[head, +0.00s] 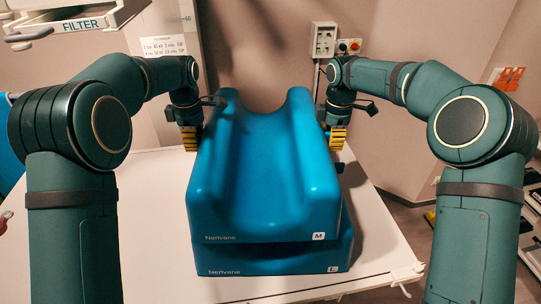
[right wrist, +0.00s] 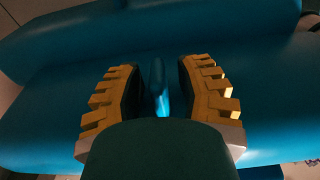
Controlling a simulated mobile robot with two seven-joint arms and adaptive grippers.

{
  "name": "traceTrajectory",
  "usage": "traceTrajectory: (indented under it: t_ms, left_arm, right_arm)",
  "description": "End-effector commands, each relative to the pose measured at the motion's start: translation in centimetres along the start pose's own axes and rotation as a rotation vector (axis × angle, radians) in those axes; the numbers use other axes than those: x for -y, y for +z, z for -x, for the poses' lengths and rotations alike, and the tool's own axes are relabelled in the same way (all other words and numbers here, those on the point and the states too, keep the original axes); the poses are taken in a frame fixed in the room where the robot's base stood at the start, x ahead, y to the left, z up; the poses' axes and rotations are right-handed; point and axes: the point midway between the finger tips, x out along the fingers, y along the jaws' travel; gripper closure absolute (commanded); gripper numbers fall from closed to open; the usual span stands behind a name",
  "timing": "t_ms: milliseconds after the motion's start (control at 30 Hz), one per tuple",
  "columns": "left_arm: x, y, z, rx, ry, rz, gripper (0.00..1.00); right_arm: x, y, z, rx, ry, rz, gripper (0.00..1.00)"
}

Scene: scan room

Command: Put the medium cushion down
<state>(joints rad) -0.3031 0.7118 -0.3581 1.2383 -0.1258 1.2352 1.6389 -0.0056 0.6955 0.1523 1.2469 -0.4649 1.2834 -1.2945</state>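The medium cushion (head: 262,195), blue with a deep channel along its top and an "M" label, lies on top of the large cushion (head: 275,262), marked "L". No clear gap shows between them at the front. My left gripper (head: 190,139) points down beside the medium cushion's left far side. My right gripper (head: 337,139) points down beside its right far side. In the right wrist view the right fingers (right wrist: 160,95) stand apart, with blue surface behind and a narrow lighter blue strip between them. Contact there is unclear. The left fingers' opening cannot be made out.
The white table (head: 150,240) under the cushions has bare room to the left and right. A wall with a socket box (head: 324,40) stands behind. A filter holder (head: 75,20) hangs at upper left. Shelving with dark items stands at far right.

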Motion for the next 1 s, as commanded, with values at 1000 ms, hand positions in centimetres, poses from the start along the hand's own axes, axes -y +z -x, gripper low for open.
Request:
traceTrajectory:
  t_ms: [1000]
  left_arm:
    - [0.0,0.0,7.5,0.0,0.0,0.0,0.66]
  right_arm:
    - [0.0,0.0,0.4,0.0,0.001,0.0,0.66]
